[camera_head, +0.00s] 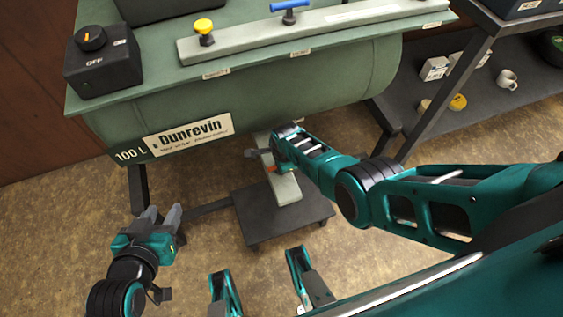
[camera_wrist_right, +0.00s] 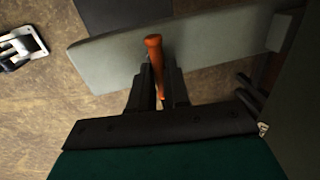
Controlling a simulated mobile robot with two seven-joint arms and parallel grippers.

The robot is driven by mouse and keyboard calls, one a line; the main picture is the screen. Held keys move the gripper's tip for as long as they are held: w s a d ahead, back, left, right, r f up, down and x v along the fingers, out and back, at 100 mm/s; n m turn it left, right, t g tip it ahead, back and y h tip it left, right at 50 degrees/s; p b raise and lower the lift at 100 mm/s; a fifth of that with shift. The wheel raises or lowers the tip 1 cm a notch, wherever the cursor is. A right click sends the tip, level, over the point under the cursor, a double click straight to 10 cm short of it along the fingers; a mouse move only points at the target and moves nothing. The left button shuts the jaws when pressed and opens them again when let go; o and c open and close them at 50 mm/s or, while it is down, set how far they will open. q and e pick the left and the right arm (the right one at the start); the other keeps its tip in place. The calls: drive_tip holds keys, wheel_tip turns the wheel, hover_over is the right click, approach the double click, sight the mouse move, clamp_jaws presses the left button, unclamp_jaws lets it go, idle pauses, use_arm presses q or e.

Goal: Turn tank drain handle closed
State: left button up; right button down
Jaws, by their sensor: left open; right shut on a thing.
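The green tank (camera_head: 270,95) labelled "Dunrevin" and "100 L" stands in front of me. Below it is a pale grey drain piece (camera_head: 287,188), which also shows in the right wrist view (camera_wrist_right: 110,62). An orange handle (camera_wrist_right: 154,60) lies in front of this piece, its lower part between the fingers of my right gripper (camera_wrist_right: 158,95). In the head view my right gripper (camera_head: 268,160) is under the tank, shut on the handle, with only a bit of orange showing. My left gripper (camera_head: 160,217) is open and empty, low at the left, away from the tank.
A dark low platform (camera_head: 265,222) stands below the drain. On the tank top are a black OFF/ON knob box (camera_head: 103,62), a yellow knob (camera_head: 204,30) and a blue handle (camera_head: 289,8). A shelf (camera_head: 480,110) at right holds a mug (camera_head: 507,79) and small boxes.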

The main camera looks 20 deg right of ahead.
use_arm(q)
drive_tip(key=shift+a, duration=0.1)
use_arm(e)
drive_tip(key=shift+w+r, duration=0.1)
drive_tip(key=shift+w, duration=0.05)
use_arm(q)
drive_tip(key=shift+s+f, duration=0.15)
use_arm(e)
drive_tip(key=c, duration=1.1)
unclamp_jaws()
drive_tip(key=shift+c, duration=0.2)
drive_tip(key=r+p, duration=0.2)
drive_tip(key=p, duration=0.1)
drive_tip(key=s+r+p, duration=0.1)
drive_tip(key=r+p, duration=0.2)
use_arm(q)
wheel_tip(320, 180, up, 10)
drive_tip(key=s+a+y+p, duration=0.1)
drive_tip(key=a+p, duration=0.2)
drive_tip(key=p, duration=0.5)
drive_tip(key=shift+s, duration=0.3)
use_arm(e)
wheel_tip(320, 180, up, 8)
drive_tip(key=s, duration=0.1)
drive_tip(key=shift+s+f, duration=0.2)
drive_tip(key=shift+s, duration=0.15)
use_arm(q)
drive_tip(key=shift+d, duration=0.15)
drive_tip(key=shift+w, duration=0.15)
